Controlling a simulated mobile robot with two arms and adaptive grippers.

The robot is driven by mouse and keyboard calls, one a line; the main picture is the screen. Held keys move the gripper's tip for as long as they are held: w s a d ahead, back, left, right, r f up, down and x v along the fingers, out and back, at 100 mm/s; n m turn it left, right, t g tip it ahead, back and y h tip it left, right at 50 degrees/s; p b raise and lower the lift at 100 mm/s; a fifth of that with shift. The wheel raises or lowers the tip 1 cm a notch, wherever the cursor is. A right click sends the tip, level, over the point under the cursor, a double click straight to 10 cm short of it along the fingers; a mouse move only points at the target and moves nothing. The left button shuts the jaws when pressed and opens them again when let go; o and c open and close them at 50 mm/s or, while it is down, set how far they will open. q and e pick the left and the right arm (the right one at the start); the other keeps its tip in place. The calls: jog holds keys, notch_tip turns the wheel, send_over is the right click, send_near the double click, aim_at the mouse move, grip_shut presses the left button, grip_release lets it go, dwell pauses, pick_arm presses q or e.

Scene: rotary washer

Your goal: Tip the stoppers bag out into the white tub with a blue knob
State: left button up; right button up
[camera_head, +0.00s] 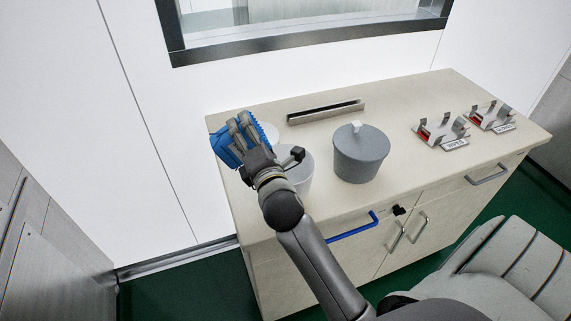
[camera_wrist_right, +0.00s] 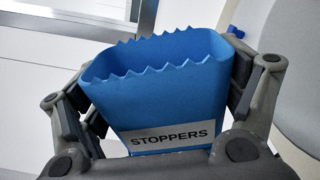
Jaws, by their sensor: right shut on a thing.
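The blue stoppers bag (camera_head: 227,146) is held in my right gripper (camera_head: 243,137) above the left end of the counter. In the right wrist view the bag (camera_wrist_right: 165,85) has an open, jagged top edge and a STOPPERS label. My right gripper's fingers (camera_wrist_right: 165,100) clasp it from both sides. Its contents are not visible. A pale tub (camera_head: 301,176) stands on the counter, partly hidden behind my right wrist. A white round thing (camera_head: 270,132) shows behind the gripper. A small blue knob (camera_wrist_right: 235,31) shows beside a pale surface in the wrist view. My left gripper is not in view.
A grey lidded tub (camera_head: 360,157) with a white knob stands right of the pale tub. A metal slotted holder (camera_head: 325,111) lies behind. Two metal racks (camera_head: 441,131) (camera_head: 492,116) stand at right. The counter (camera_head: 400,100) is clear between them.

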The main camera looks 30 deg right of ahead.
aim_at(268, 144)
jog(key=shift+s+d+f+m+b, duration=0.1)
jog(key=shift+d+f+m+b, duration=0.15)
jog(key=shift+m+b, duration=0.45)
jog(key=shift+r, duration=0.1)
jog(key=shift+d, duration=0.15)
jog(key=shift+s+d+r+m+p, duration=0.1)
jog(key=shift+d+r+m+p, duration=0.05)
jog(key=shift+d+m+p, duration=0.3)
jog(key=shift+s+d+r+m+p, duration=0.1)
jog(key=shift+d+m+p, duration=0.25)
jog(key=shift+d, duration=0.05)
jog(key=shift+s+d+f+m, duration=0.1)
jog(key=shift+d+f+m, duration=0.2)
jog(key=shift+f+m, duration=0.4)
dwell(0.4)
jog(key=shift+d+r+m+p, duration=0.25)
jog(key=shift+d+m+p, duration=0.25)
jog(key=shift+m, duration=0.45)
jog(key=shift+d+r+m+p, duration=0.3)
jog(key=shift+m+p, duration=0.25)
jog(key=shift+m, duration=0.4)
dwell(0.4)
jog(key=shift+s+d+m+p, duration=0.15)
jog(key=shift+d+m+p, duration=0.4)
jog(key=shift+m, duration=0.45)
jog(key=shift+s+d+m+p, duration=0.15)
jog(key=shift+d+m+p, duration=0.35)
jog(key=shift+m, duration=0.5)
dwell(0.5)
jog(key=shift+a, duration=0.15)
